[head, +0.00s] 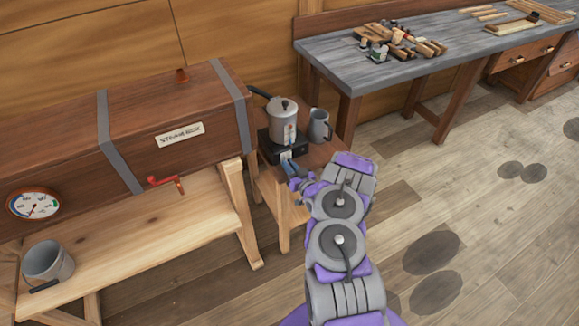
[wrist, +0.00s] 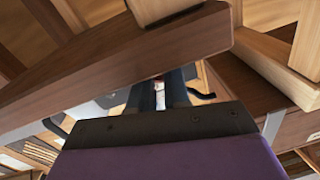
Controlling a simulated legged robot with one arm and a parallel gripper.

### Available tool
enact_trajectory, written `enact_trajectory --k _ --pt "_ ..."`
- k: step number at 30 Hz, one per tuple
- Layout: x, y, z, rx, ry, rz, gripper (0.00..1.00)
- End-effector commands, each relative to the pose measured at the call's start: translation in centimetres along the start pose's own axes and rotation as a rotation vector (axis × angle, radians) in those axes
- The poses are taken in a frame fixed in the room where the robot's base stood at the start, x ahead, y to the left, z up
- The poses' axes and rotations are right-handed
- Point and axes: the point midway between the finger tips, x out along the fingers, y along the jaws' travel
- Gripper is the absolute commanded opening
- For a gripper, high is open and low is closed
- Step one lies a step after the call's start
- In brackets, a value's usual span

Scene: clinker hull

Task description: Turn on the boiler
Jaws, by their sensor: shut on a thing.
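The boiler (head: 283,118) is a grey metal pot with a lid and a dark side handle, upright on a black base (head: 270,149) on a small wooden table. A small pale part with red marks shows on its front. My gripper (head: 289,163) is at the front of the black base, below the pot. In the wrist view my gripper (wrist: 162,92) is nearly closed, with a small whitish and red patch visible between the fingers. It is shut on a small part at the base's front, which the fingers mostly hide. I cannot make out a switch position.
A grey jug (head: 319,126) stands right of the boiler. A long wooden steam box (head: 175,125) with a red handle (head: 167,183) and a gauge (head: 34,204) is left. A workbench (head: 400,60) with tools stands behind right.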

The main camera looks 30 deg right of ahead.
Motion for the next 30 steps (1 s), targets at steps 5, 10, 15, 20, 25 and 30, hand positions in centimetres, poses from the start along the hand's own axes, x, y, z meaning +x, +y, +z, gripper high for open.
enact_trajectory --k 5,10,15,20,25,30 --pt "0.0 0.1 -0.5 0.002 -0.027 0.008 0.0" --pt "0.0 -0.1 -1.2 0.008 -0.106 0.021 0.0" --pt "0.0 -0.2 -2.0 0.018 -0.235 0.044 0.0" --pt "0.1 -0.3 -2.6 0.029 -0.381 0.071 0.0" --pt "0.3 -0.3 -3.2 0.039 -0.534 0.099 0.0" --pt "0.5 -0.4 -3.5 0.05 -0.644 0.119 0.0"
